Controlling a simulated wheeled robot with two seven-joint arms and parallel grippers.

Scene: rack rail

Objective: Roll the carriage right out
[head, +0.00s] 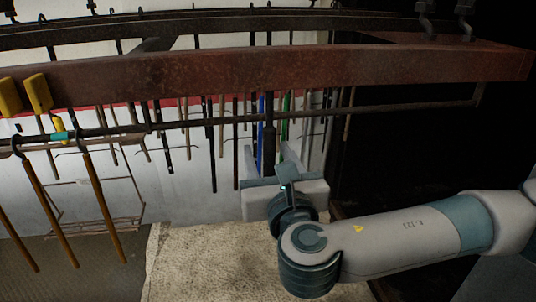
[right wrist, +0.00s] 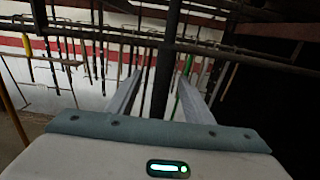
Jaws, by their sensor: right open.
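A rusty red-brown beam (head: 240,72) runs across the top of the head view. A thick dark post (head: 269,135) hangs below it, thicker at its lower end. I cannot tell for sure whether this post belongs to the carriage. My right gripper (head: 270,165) is open, its fingers pointing up on either side of the post's lower part. In the right wrist view the post (right wrist: 166,62) stands between the two grey fingers (right wrist: 162,88), with visible gaps on both sides. My left gripper is not in view.
A thin dark rod (head: 215,121) runs below the beam. Several thin rods and tools hang behind, one blue (head: 261,130), one green (head: 285,118). Orange-brown hooked rods (head: 105,205) and yellow pieces (head: 38,93) are at left. The right side is dark.

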